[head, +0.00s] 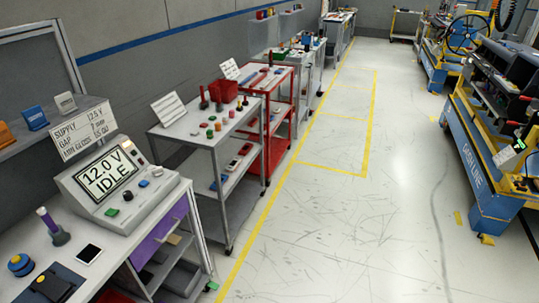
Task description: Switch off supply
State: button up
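The supply (75,186) is a grey sloped console on the bench at the left. Its display (107,174) reads "12.0 V IDLE". A green button (112,212), a blue button (143,183) and a pale button (157,171) sit along its front ledge. Small controls (128,148) at the display's upper right are too small to make out. A sign (84,131) behind it begins with "SUPPLY" and a voltage; the rest is hard to read. My gripper is not in view.
A grey cart (190,143) and a red cart (270,83) stand beyond. The floor (330,220) to the right is clear up to blue machines (480,175).

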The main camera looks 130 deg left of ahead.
aim_at(111, 212)
jog(key=u, duration=2.3)
jog(key=i, duration=0.1)
jog(key=u, duration=2.95)
